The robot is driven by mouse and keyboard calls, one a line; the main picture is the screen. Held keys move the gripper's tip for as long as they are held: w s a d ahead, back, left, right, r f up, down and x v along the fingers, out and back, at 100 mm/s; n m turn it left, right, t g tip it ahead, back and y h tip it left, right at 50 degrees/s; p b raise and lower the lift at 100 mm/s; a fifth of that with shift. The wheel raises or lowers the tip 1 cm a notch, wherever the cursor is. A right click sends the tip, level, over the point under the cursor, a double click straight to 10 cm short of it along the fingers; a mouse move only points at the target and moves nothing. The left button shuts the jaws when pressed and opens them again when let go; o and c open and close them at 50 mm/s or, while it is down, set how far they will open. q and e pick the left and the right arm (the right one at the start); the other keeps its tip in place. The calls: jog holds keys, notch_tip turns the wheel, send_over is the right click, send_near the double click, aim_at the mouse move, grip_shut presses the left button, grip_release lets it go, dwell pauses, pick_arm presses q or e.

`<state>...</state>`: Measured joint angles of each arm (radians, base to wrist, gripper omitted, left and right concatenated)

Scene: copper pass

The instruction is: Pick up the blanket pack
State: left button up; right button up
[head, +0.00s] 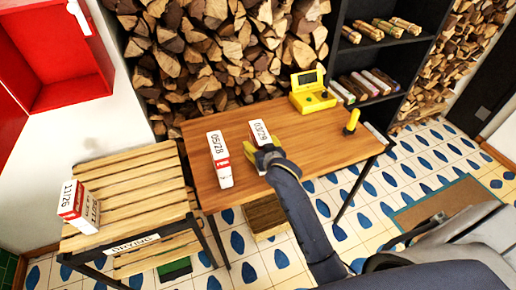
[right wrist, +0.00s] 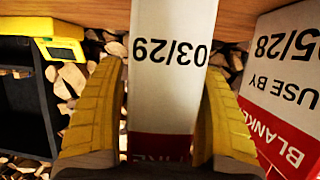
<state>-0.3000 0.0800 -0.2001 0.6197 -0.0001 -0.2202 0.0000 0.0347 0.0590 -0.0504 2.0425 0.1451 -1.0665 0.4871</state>
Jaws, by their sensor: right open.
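A white and red blanket pack marked 03/29 (head: 259,129) stands on the wooden table (head: 310,135). My right gripper (head: 263,154) is at its near side. In the right wrist view the yellow fingers of this gripper (right wrist: 162,75) are open, one on each side of the 03/29 pack (right wrist: 168,30); I cannot tell whether they touch it. A second pack marked 05/28 (head: 218,152) stands to the left and shows "USE BY" and part of "BLANKET" in the wrist view (right wrist: 285,75). A third pack, 11/26 (head: 78,207), sits on the slatted bench. My left gripper is out of view.
A yellow device (head: 311,97) with a raised screen sits at the table's back edge. A yellow and black upright tool (head: 351,122) stands at the right end. The slatted bench (head: 140,180) is at left. Stacked firewood (head: 215,50) and a dark shelf (head: 400,50) are behind.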

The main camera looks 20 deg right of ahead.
jog(key=c, duration=1.5)
grip_shut()
jog(key=shift+r, duration=0.1)
